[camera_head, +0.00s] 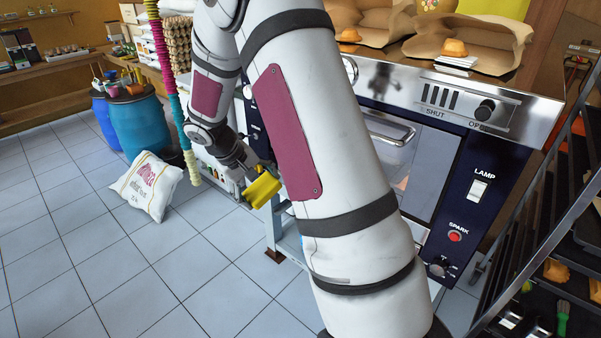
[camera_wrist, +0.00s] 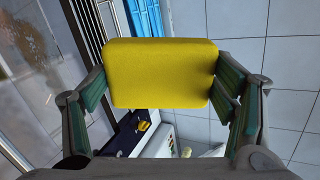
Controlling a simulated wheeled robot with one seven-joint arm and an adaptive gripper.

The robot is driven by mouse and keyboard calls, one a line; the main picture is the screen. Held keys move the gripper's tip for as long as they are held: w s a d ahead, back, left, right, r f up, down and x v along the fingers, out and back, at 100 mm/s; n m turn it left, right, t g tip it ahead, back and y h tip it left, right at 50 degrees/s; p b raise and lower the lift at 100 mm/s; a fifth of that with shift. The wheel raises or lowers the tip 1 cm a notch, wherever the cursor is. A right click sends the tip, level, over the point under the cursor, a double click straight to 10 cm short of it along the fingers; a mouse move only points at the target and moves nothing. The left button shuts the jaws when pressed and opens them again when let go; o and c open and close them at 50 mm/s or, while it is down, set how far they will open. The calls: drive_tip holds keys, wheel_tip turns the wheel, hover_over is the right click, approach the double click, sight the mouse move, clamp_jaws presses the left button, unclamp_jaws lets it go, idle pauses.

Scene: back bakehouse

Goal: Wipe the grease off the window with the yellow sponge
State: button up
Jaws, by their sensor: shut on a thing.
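The yellow sponge (camera_head: 263,191) is held in my gripper (camera_head: 257,181), left of the oven and above the floor. In the wrist view the sponge (camera_wrist: 158,72) sits between my two green-padded fingers, which are shut on it. The oven door's window (camera_head: 430,160) shows right of my arm in the head view; my arm hides its left part. A brownish patch shows low on its visible part, but I cannot tell if it is grease or reflection. In the wrist view a glassy surface with brownish smears (camera_wrist: 30,75) lies at the left, apart from the sponge.
A steel handle (camera_head: 392,153) sticks out from the oven door. A dark rack (camera_head: 545,210) with trays stands close at the right. A flour sack (camera_head: 148,186) and blue barrels (camera_head: 140,125) stand at the left. The tiled floor (camera_head: 90,240) at the front left is clear.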

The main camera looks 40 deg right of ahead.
drive_tip(key=w+d+f+n+t+h+b, duration=0.1)
drive_tip(key=d+h+b, duration=0.5)
drive_tip(key=d, duration=0.7)
drive_tip(key=w+d+f+n+h+b, duration=0.1)
drive_tip(key=w+d+f+h+b, duration=0.1)
drive_tip(key=d+h+b, duration=0.4)
drive_tip(key=shift+w+d+f+t+h+b, duration=0.5)
drive_tip(key=shift+d+b, duration=1.7)
drive_tip(key=shift+d, duration=2.05)
drive_tip(key=shift+s+d+f+b, duration=0.1)
drive_tip(key=shift+d+b, duration=0.25)
drive_tip(key=shift+d, duration=0.65)
drive_tip(key=s+d+b, duration=0.1)
drive_tip(key=s+b, duration=0.1)
drive_tip(key=s, duration=1.3)
drive_tip(key=shift+s+d, duration=0.15)
